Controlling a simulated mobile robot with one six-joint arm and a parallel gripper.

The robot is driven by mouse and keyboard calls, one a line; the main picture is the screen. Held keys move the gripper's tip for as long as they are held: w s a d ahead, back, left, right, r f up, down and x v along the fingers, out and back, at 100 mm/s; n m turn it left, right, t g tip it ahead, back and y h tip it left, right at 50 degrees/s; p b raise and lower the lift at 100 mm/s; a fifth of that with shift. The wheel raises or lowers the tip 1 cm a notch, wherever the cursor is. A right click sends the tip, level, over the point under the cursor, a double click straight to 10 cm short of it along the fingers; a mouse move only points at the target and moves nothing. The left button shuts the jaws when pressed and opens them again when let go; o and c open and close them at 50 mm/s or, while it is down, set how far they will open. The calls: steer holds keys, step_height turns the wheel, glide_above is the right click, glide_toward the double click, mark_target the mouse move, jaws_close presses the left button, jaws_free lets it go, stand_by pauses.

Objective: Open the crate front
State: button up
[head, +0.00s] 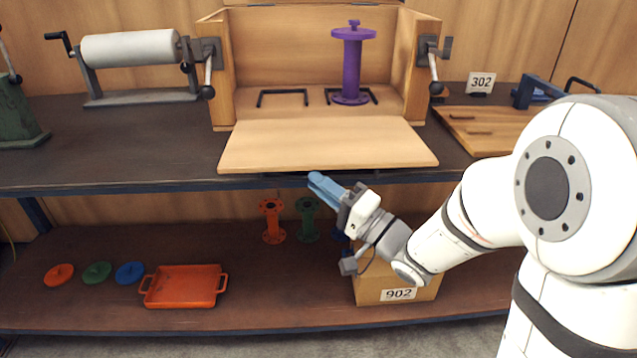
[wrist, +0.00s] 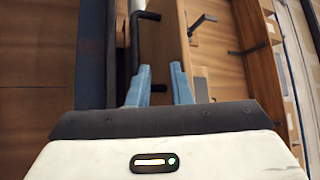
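The wooden crate (head: 222,75) stands on the upper shelf. Its front panel (head: 325,145) is folded down, lying about flat and jutting toward me over the shelf's front edge. The crate's inside is exposed, with a purple flanged pipe (head: 352,65) upright in it. Metal latches (head: 207,65) and (head: 433,68) sit on the crate's two sides, swung clear of the panel. My gripper (head: 322,183) is just below the panel's near edge. In the wrist view its blue fingers (wrist: 158,88) are apart and empty, near a black handle (wrist: 138,40). Contact with the handle cannot be told.
A roller stand (head: 135,50) is left of the crate; a wooden board (head: 490,130) lies to its right. The lower shelf holds an orange tray (head: 186,287), coloured discs (head: 97,272), orange and green pipes (head: 272,220) and a box marked 902 (head: 398,294).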

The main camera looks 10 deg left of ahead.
steer(key=b+v, duration=0.4)
steer(key=v, duration=0.5)
steer(key=shift+f+b, duration=0.2)
steer(key=shift+b, duration=0.1)
stand_by(0.4)
steer(key=shift+w, duration=0.1)
stand_by(0.4)
